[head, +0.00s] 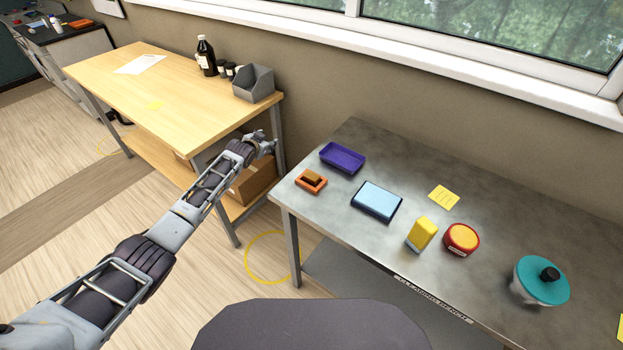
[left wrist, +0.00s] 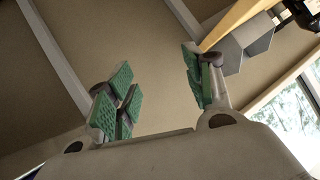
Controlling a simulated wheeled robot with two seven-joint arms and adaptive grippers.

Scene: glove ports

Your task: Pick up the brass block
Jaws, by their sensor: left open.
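A small brownish-gold block, which looks like the brass block (head: 313,177), sits in a small orange tray (head: 301,184) near the left end of the grey metal bench (head: 330,222). My left gripper (head: 266,143) is in the air left of and beyond the block, in front of the gap between the two tables, apart from everything. In the left wrist view its green-padded fingers (left wrist: 158,92) are spread with nothing between them. The block is not visible in that view. My right gripper is not in view.
Beside the orange tray are a purple tray (head: 342,158) and a light blue case (head: 376,201). A wooden table (head: 165,92) stands at left; a wall and window are behind.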

